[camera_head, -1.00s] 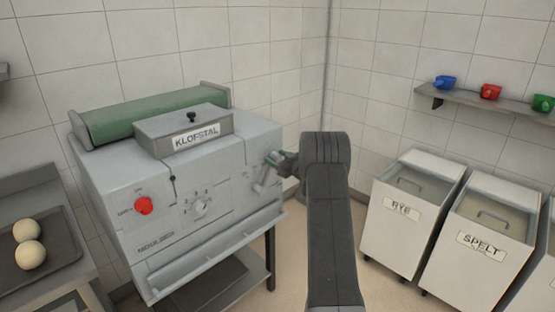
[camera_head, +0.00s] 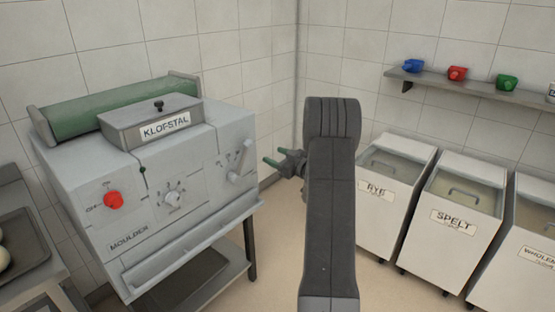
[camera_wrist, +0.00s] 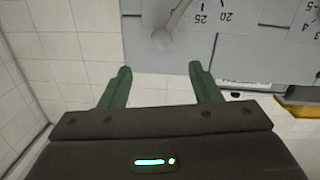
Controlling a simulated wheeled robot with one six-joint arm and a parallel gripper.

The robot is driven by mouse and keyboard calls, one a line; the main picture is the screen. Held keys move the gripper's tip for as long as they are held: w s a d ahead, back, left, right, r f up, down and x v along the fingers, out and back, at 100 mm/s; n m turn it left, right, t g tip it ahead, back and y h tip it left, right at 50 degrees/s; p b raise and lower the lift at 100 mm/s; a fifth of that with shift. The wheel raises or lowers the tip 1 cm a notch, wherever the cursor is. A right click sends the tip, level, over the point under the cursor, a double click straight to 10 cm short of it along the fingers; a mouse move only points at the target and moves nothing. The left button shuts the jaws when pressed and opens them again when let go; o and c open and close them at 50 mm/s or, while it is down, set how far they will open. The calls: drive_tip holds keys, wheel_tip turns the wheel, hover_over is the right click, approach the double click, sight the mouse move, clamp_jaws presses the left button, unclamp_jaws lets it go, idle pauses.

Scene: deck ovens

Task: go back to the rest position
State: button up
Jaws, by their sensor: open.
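My gripper (camera_head: 271,161) is left of my arm in the head view, just right of the grey moulder (camera_head: 150,255) and apart from it. In the wrist view its two green fingers (camera_wrist: 160,85) are spread, with nothing between them. The moulder's lever (camera_head: 240,160) is on the right part of its front, tilted up to the right. The lever and its numbered scale also show upside down in the wrist view (camera_wrist: 180,22), beyond the fingertips.
Bins marked RYE (camera_head: 377,190) and SPELT (camera_head: 454,219) stand to the right. Above them, a shelf (camera_head: 470,90) holds coloured scoops. A tray (camera_head: 30,255) with dough is at the left edge.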

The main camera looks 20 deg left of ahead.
sight(248, 145)
drive_tip(key=shift+d, duration=0.15)
drive_tip(key=p+x, duration=0.2)
drive_tip(key=x, duration=1.2)
drive_tip(key=shift+s, duration=0.2)
drive_tip(key=b+v, duration=0.2)
drive_tip(key=v, duration=1.2)
drive_tip(key=p+x, duration=0.2)
drive_tip(key=x, duration=1.1)
drive_tip(key=shift+a, duration=0.2)
drive_tip(key=shift+w+a, duration=0.2)
drive_tip(key=shift+a, duration=0.15)
drive_tip(key=shift+s+a+r+n, duration=0.1)
drive_tip(key=shift+s+r+n, duration=0.15)
drive_tip(key=shift+s+n, duration=0.35)
